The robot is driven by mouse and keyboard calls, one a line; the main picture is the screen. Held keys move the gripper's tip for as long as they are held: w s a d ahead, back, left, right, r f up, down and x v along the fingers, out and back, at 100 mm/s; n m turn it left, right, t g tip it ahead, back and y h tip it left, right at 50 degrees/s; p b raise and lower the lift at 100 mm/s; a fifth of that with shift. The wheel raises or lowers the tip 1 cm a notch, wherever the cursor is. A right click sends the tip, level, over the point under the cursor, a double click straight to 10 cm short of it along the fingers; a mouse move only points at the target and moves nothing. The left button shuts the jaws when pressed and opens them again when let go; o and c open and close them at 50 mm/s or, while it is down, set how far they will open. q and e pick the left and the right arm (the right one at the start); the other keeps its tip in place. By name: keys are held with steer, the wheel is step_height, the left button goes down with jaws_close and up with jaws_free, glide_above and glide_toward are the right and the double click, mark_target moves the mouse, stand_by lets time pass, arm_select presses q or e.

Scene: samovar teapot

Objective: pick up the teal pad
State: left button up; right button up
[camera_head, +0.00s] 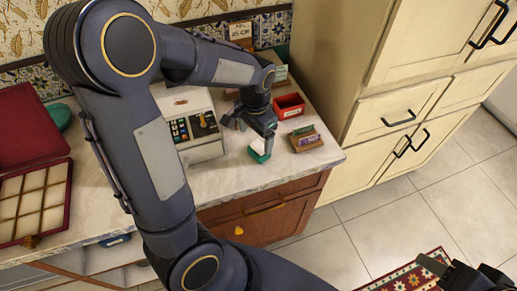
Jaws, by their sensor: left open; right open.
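A small teal pad (260,157) with a white upper part sits on the marble counter, near its front edge. My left gripper (252,134) is open just above and behind it, pointing down. One finger overlaps the pad's upper part, so I cannot tell whether they touch. My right gripper (455,273) is open and empty at the lower right, over the floor and away from the counter.
A cream machine with keys (204,146) stands left of the pad. A red bin (289,106) and a wooden holder (305,139) stand to its right. An open red case (69,190) and a round teal object (59,115) are at far left. My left arm hides part of the counter.

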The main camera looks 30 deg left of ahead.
mark_target(258, 147)
arm_select(q)
steer(key=f, duration=0.6)
steer(key=shift+d, duration=0.3)
steer(key=c, duration=1.1)
